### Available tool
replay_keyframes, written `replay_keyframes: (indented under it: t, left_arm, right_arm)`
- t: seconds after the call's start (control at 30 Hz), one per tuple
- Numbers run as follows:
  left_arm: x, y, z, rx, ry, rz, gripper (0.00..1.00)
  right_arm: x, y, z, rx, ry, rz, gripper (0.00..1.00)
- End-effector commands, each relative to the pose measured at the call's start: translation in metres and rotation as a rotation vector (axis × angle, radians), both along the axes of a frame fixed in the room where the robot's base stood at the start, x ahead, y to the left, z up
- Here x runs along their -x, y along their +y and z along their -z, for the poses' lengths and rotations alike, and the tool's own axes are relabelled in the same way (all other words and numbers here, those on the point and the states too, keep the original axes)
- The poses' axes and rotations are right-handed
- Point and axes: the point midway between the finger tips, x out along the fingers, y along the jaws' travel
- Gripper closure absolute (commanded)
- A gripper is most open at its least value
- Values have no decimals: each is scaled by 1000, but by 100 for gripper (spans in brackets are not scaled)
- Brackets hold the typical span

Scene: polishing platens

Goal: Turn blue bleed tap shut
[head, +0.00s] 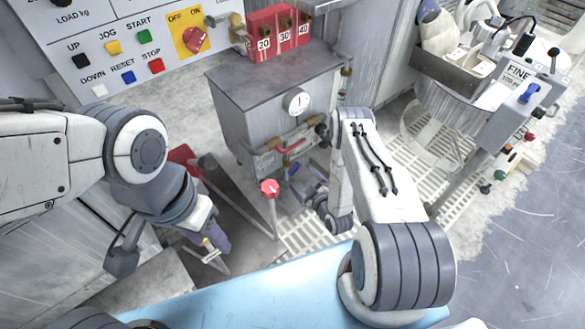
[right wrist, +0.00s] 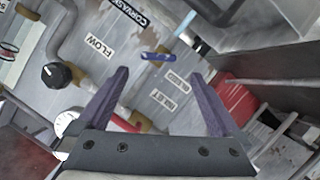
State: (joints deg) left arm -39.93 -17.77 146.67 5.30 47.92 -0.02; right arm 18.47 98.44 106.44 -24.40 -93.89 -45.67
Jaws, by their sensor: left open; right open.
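The blue bleed tap (right wrist: 158,57) shows in the right wrist view, ahead of and between the fingertips, near labels that seem to read BLEED and INLET. Its handle lies nearly level across that picture, on a brass fitting. My right gripper (right wrist: 160,75) is open and empty, its purple fingers either side of the tap in the picture and seemingly short of it. In the head view a small blue handle (head: 292,169) shows low at the cabinet's front, near my right gripper (head: 310,190). My left gripper (head: 213,248) is open and empty at lower left, away from the cabinet.
The grey cabinet (head: 232,108) carries a gauge (head: 297,101), a red lever (head: 290,148) and a black knob (right wrist: 56,74). A red-topped post (head: 269,187) stands in front of it.

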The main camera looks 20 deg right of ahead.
Motion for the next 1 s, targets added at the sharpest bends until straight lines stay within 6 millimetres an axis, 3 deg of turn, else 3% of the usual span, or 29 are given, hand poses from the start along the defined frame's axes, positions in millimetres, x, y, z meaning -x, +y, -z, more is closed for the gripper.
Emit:
replay_keyframes:
  t: [0.1,0.4,0.8,0.87,1.0]
  left_arm:
    - [0,0,18,0,0,0,50]
    - [0,0,40,0,0,0,50]
    - [0,0,42,0,0,0,50]
    - [0,0,42,0,0,0,50]
    - [0,0,42,0,0,0,50]
  right_arm:
    - [-23,0,13,3,-4,1,0]
    - [-65,6,25,2,-2,2,0]
    - [-74,8,25,0,0,2,0]
    - [-74,8,25,0,0,2,19]
    - [-74,9,25,0,0,2,73]
